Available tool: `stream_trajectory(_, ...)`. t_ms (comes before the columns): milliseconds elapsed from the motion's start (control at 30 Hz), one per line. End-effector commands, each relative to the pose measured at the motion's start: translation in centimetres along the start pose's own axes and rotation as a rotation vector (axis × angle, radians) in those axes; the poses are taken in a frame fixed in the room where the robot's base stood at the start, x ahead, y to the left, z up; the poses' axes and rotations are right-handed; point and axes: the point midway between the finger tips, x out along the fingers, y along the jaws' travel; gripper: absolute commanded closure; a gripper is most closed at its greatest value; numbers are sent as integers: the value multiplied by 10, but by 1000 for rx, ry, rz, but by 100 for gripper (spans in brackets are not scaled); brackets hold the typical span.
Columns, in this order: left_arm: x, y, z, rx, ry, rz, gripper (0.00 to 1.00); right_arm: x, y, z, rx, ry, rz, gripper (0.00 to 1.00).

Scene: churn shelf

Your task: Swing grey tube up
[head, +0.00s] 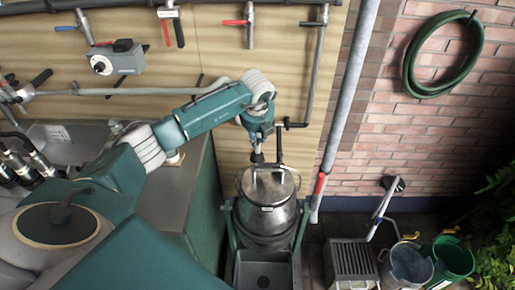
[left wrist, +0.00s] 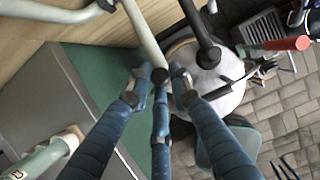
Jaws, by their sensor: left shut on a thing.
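In the left wrist view a pale grey tube (left wrist: 143,38) slants down from the top edge to a dark end between my fingers. My left gripper (left wrist: 160,80) is shut on this lower end. In the head view my left gripper (head: 257,160) points down just above the lidded metal churn (head: 270,217). The held tube is hard to make out there, small and partly hidden by my wrist. The churn's round lid also shows in the left wrist view (left wrist: 222,88), right of my fingers. My right gripper is not in view.
A black pipe (left wrist: 205,35) stands close to the right of my fingers. A long grey wall pipe (head: 345,95) with a red handle (head: 320,184) runs right of the churn. The green-sided bench (head: 203,215) is left. Buckets (head: 408,265) stand at the lower right.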

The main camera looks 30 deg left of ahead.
Motion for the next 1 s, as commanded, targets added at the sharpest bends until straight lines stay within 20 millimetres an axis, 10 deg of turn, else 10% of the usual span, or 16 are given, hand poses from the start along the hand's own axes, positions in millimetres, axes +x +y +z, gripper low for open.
stream_trajectory(1000,-23,0,30,-3,-13,-2,94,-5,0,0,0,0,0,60)
